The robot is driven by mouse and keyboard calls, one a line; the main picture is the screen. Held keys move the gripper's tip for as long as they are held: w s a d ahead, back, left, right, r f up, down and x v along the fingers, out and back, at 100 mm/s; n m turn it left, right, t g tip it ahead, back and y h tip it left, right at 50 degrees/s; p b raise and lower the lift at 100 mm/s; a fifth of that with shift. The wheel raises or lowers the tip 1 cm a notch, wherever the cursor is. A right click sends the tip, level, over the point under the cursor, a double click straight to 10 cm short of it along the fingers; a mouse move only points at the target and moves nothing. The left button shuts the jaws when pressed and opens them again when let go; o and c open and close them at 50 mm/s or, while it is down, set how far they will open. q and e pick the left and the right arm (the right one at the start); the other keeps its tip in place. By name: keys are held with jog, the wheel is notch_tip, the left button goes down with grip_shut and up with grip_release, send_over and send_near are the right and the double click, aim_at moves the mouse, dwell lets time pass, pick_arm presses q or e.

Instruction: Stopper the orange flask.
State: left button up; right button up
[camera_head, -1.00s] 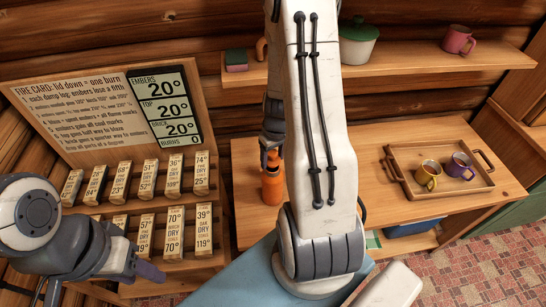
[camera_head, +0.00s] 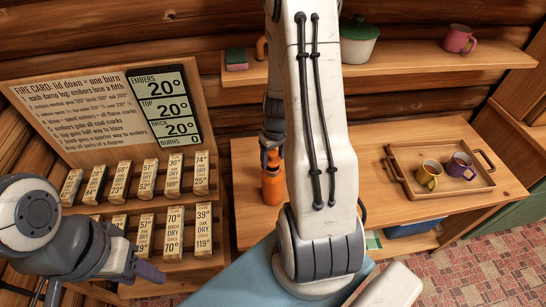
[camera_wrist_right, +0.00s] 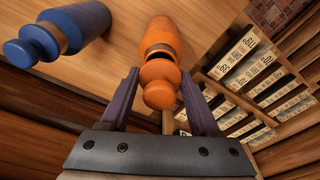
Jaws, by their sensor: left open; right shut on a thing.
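The orange flask (camera_head: 272,188) stands upright on the wooden counter, left of my right arm. It also shows in the right wrist view (camera_wrist_right: 165,36), with a band at its neck. The orange stopper (camera_wrist_right: 160,92) is lined up at the flask's mouth. I cannot tell how deep it sits. My right gripper (camera_head: 271,143) is directly above the flask and shut on the stopper; its fingers (camera_wrist_right: 160,98) flank the stopper in the wrist view. My left gripper (camera_head: 98,285) is open and empty at the lower left, away from the flask.
A tray (camera_head: 410,188) with two mugs is at the counter's right. A rack of labelled blocks (camera_head: 145,205) stands left. A shelf (camera_head: 410,60) with a green pot is above.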

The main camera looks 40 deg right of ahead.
aim_at(274, 154)
dwell(1.1)
jog(key=shift+f+b, duration=1.5)
jog(key=shift+b, duration=0.35)
jog(key=o, duration=1.4)
jog(key=shift+r, duration=0.15)
jog(key=r, duration=0.3)
jog(key=s+r, duration=0.1)
jog(key=r, duration=0.6)
jog(key=shift+s+r, duration=0.1)
jog(key=shift+s, duration=0.05)
jog(key=shift+a, duration=0.1)
